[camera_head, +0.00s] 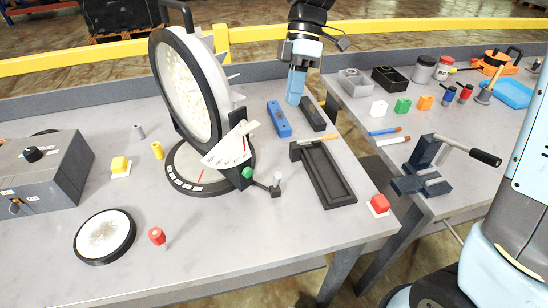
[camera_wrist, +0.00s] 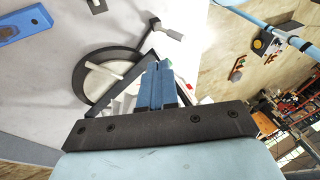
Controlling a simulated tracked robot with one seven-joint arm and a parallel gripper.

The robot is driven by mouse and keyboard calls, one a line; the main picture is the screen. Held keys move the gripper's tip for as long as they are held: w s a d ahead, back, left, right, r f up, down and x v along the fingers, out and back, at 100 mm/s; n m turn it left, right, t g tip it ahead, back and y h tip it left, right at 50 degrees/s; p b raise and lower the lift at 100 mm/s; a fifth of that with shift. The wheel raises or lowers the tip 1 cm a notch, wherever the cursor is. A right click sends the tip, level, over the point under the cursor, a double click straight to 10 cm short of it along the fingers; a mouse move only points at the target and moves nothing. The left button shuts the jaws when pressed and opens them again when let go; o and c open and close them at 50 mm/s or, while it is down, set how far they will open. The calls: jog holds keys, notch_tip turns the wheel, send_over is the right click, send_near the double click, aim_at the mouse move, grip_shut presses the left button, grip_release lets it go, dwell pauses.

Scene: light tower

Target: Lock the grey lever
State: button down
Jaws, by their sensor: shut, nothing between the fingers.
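The grey lever (camera_head: 277,180) has a pale grey upright knob on a short dark arm. It sits at the lower right of the round lamp (camera_head: 190,85), next to a green knob (camera_head: 247,172). A similar grey-tipped lever (camera_wrist: 173,34) shows at the top of the wrist view; I cannot be sure it is the same one. My gripper (camera_head: 295,92) is shut and empty, pointing down above the back of the table, behind and apart from the lever. Its fingers also show in the wrist view (camera_wrist: 158,85), in front of part of the lamp.
A blue block (camera_head: 279,119), a dark block (camera_head: 311,114) and a black tray (camera_head: 327,175) lie right of the lamp. A red button (camera_head: 379,204) is near the front corner. A grey box (camera_head: 45,172) stands left. The second table holds a vise (camera_head: 432,165).

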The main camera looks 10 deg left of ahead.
jog(key=a+n, duration=0.1)
jog(key=a+f+n, duration=0.1)
jog(key=a, duration=0.1)
jog(key=s+a+f+g, duration=0.1)
jog(key=shift+a+f+n+h, duration=0.2)
jog(key=shift+n+h, duration=0.1)
jog(key=shift+n, duration=0.1)
send_near(277, 181)
jog(key=w+a+f, duration=0.2)
jog(key=a+f, duration=0.2)
jog(key=shift+s+d+f, duration=0.4)
jog(key=shift+s+d, duration=0.3)
jog(key=shift+s, duration=0.1)
jog(key=shift+s+d+f, duration=0.4)
jog(key=shift+s+d, duration=0.25)
jog(key=shift+s, duration=0.1)
jog(key=shift+a, duration=0.1)
jog(key=shift+s, duration=0.1)
